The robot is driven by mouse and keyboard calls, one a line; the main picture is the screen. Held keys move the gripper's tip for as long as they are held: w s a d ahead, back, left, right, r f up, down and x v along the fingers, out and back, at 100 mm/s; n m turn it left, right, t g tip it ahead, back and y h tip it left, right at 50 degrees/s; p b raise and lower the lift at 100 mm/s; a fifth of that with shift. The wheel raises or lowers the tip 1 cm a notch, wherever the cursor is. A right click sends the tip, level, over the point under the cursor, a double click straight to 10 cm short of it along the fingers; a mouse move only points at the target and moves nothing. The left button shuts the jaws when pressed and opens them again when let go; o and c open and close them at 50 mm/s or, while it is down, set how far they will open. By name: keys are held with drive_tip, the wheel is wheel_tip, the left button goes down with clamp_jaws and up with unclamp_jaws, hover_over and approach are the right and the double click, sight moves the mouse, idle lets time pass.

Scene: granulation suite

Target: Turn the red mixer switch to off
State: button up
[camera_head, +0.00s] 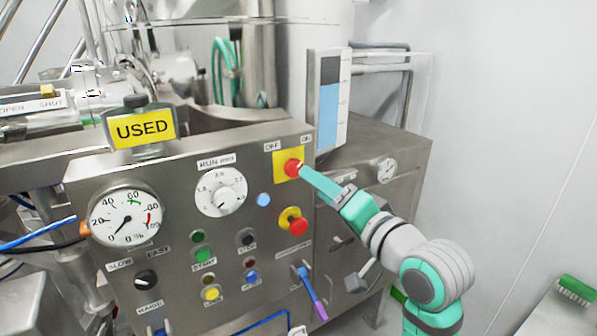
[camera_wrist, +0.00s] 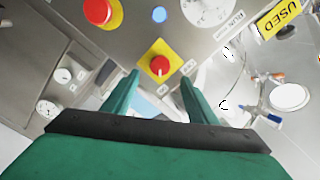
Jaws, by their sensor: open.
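The red mixer switch (camera_head: 292,168) is a red knob on a square yellow plate at the upper right of the steel control panel, below the labels OFF and ON. In the wrist view the switch (camera_wrist: 160,65) lies ahead, between and beyond the fingertips. A pale mark shows on the knob; in the head view it leans toward the ON side. My gripper (camera_wrist: 160,78) is open, with its two green fingers either side of the knob in that view. In the head view my gripper (camera_head: 303,171) reaches the knob from the right; whether it touches cannot be told.
A red emergency-type button (camera_head: 297,226) on a yellow ring sits just below the switch. A white RUN dial (camera_head: 221,192) and a blue lamp (camera_head: 264,200) are to the left. A level gauge (camera_head: 328,98) stands close behind on the right. A lever (camera_head: 309,290) projects below.

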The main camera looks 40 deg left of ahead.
sight(296, 169)
drive_tip(key=x, duration=0.8)
drive_tip(key=shift+w+a, duration=0.1)
drive_tip(key=shift+a, duration=0.15)
drive_tip(key=c, duration=1.1)
